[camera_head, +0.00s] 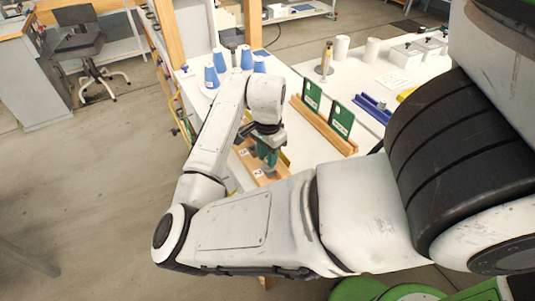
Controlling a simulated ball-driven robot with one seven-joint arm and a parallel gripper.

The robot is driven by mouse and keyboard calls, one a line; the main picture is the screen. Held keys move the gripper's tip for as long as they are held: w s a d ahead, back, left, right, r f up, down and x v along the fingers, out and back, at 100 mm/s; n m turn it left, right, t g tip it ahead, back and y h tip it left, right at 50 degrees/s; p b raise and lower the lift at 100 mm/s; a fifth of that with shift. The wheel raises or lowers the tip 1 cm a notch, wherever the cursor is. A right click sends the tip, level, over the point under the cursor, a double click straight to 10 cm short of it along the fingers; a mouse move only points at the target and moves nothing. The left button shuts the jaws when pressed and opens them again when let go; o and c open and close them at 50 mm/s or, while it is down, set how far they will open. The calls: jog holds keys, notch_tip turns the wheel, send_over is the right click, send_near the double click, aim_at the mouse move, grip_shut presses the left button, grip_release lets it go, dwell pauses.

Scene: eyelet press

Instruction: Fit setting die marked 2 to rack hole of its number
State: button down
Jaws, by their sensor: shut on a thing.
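My gripper (268,158) points down over the wooden rack (246,163) near the front edge of the white table. It is shut on a setting die, which is small and mostly hidden between the fingers. I cannot read a mark on it. The rack is a light brown wooden board with small white number labels (257,172), too small to read surely. My wrist and forearm cover part of the rack, and its holes cannot be made out. I cannot tell whether the die touches the rack.
Blue cones (212,76) stand on the table at the back left. A wooden rail (322,125) with green cards (340,121) lies to the right of my gripper. Further right are a blue tray (372,108) and white boxes (405,55). A grey chair (80,42) stands on the floor at left.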

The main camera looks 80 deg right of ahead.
jog(key=shift+f, duration=0.35)
jog(key=c, duration=0.8)
grip_release()
jog(key=shift+r, duration=0.1)
jog(key=shift+r+p, duration=2.05)
jog(key=shift+r, duration=0.45)
